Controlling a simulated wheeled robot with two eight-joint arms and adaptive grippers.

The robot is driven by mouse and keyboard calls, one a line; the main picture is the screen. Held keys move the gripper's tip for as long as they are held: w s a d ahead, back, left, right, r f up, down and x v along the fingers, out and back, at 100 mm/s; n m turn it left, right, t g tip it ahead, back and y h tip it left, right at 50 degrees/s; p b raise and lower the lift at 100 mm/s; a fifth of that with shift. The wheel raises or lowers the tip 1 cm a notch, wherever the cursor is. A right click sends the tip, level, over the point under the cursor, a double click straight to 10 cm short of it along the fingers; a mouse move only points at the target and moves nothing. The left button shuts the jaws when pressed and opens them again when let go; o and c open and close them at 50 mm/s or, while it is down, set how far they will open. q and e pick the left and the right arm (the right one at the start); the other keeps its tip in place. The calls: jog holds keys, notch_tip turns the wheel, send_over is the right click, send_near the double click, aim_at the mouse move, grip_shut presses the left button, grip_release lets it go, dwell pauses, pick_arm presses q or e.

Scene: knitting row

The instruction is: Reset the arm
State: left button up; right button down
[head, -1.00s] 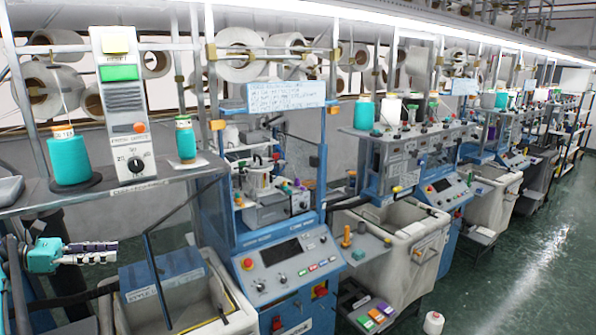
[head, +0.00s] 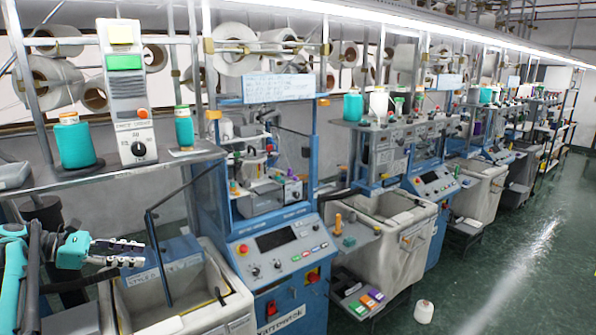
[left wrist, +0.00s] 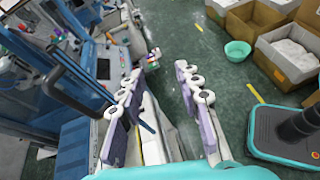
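My left gripper (head: 134,253) is at the lower left of the head view, on a teal and dark arm. It is raised in front of the first machine's grey bin (head: 190,290). In the left wrist view the two purple-grey fingers of my left gripper (left wrist: 160,72) are spread well apart. Nothing is held between them, and the floor and machine side show through the gap. My right gripper and arm are in neither view.
A shelf (head: 110,175) with teal yarn cones (head: 74,144) stands above the left gripper. A blue knitting machine (head: 275,240) is to its right. Cardboard boxes (left wrist: 290,55) and a green bowl (left wrist: 237,50) lie on the floor. The aisle (head: 490,270) is mostly clear.

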pick_arm(q)
jog(key=s+d+f+m+g+y+b, duration=0.1)
jog(key=s+d+f+m+y+b, duration=0.3)
jog(key=d+f, duration=0.5)
jog(key=s+d+f+m+g+y+b, duration=0.15)
jog(key=s+d+f+m+b, duration=0.35)
jog(key=d, duration=0.5)
jog(key=s+d+f+m+t+y+b, duration=0.1)
jog(key=s+d+f+m+y+b, duration=0.1)
jog(key=s+f+m, duration=0.4)
jog(key=s+d+f+m+t+y+b, duration=0.2)
jog(key=s+f+m, duration=0.5)
jog(key=f, duration=1)
jog(key=s+d+y+b, duration=0.1)
jog(key=s+y+b, duration=0.1)
jog(key=s+b, duration=0.1)
jog(key=shift+b, duration=0.35)
